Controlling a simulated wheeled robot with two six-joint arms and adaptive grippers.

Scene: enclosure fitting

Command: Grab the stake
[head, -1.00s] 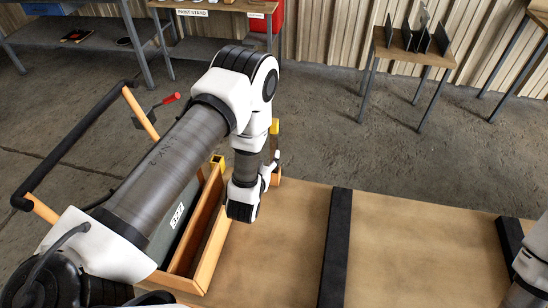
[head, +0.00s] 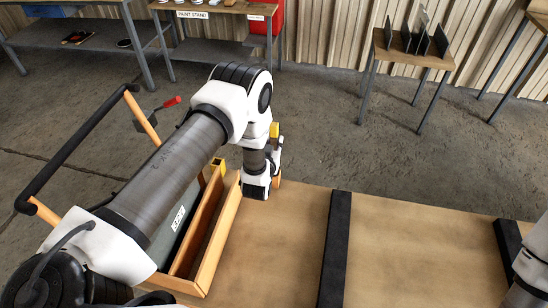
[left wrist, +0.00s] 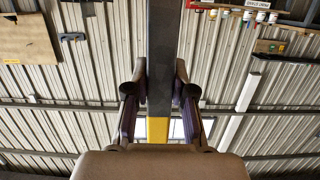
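The stake is a dark grey bar with a yellow end. In the left wrist view the stake (left wrist: 159,55) runs down the picture between the fingers of my left gripper (left wrist: 159,80). The pads sit right against its two sides, with no gap showing at the tips, so the gripper looks shut on it. The yellow end lies toward the palm, which hides what is below. In the head view the stake's yellow top (head: 275,130) rises beside my left gripper (head: 275,157), whose fingers are mostly hidden. My right gripper is out of view.
A cart (head: 222,230) with orange sides and a black handle (head: 80,145) stands at the left, under my left arm. A wooden surface (head: 285,245) with dark crossbars (head: 338,245) fills the front. A small table (head: 400,48) with dark plates stands at the back. The floor between is clear.

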